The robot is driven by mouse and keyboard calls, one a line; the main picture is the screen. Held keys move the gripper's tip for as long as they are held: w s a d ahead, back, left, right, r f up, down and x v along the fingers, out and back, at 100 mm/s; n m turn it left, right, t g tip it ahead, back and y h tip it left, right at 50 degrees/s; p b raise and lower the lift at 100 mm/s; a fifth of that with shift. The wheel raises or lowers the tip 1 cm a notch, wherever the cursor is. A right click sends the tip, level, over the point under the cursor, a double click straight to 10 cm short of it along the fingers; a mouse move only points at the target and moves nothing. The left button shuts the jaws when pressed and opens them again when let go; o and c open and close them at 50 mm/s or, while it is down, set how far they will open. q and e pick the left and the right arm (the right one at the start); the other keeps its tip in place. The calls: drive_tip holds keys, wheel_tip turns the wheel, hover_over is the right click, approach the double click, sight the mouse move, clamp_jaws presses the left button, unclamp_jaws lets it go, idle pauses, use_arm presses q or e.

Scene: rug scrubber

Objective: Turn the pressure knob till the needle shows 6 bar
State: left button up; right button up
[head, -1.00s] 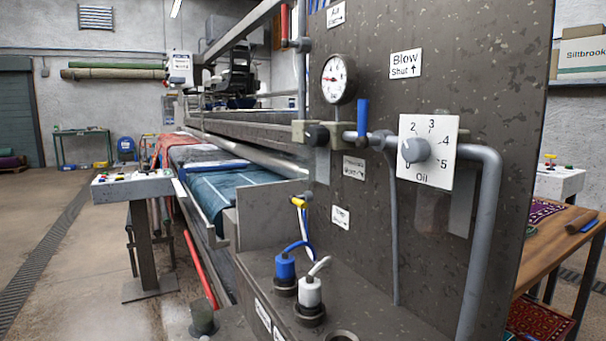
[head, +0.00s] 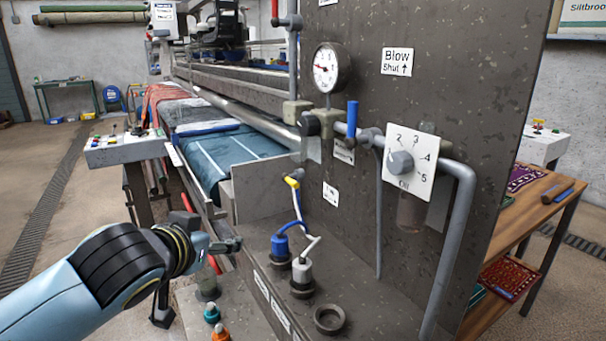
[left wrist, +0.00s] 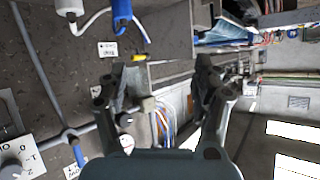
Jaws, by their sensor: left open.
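The round pressure gauge (head: 331,68) has a white face and dark rim on the grey-brown panel. Its needle points to the left, but the numbers are too small to read surely. My right gripper is out of view.
A blue-handled valve (head: 351,118) is right of the knob, then the Oil dial (head: 400,163). A red-handled valve (head: 283,20) is above left. Blue and white plugs (head: 280,247) with cables rise from the ledge below. A control stand (head: 125,150) is at the left.

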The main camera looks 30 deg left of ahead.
use_arm(q)
drive_tip(key=w+a+r+t+h, duration=0.1)
drive_tip(key=w+a+r+t, duration=0.1)
drive_tip(key=w+r+t, duration=0.45)
drive_tip(key=m+g+h, duration=0.3)
drive_tip(key=m+h, duration=0.6)
drive_tip(key=h, duration=0.4)
approach(302, 127)
drive_tip(key=x, duration=1)
drive_tip(key=shift+w+d+p, duration=0.1)
drive_tip(key=shift+d+p, duration=0.05)
drive_tip(key=shift+p, duration=0.15)
drive_tip(key=shift+t+y, duration=0.25)
drive_tip(key=shift+y, duration=0.05)
drive_tip(key=c, duration=1.2)
drive_tip(key=shift+m, duration=0.4)
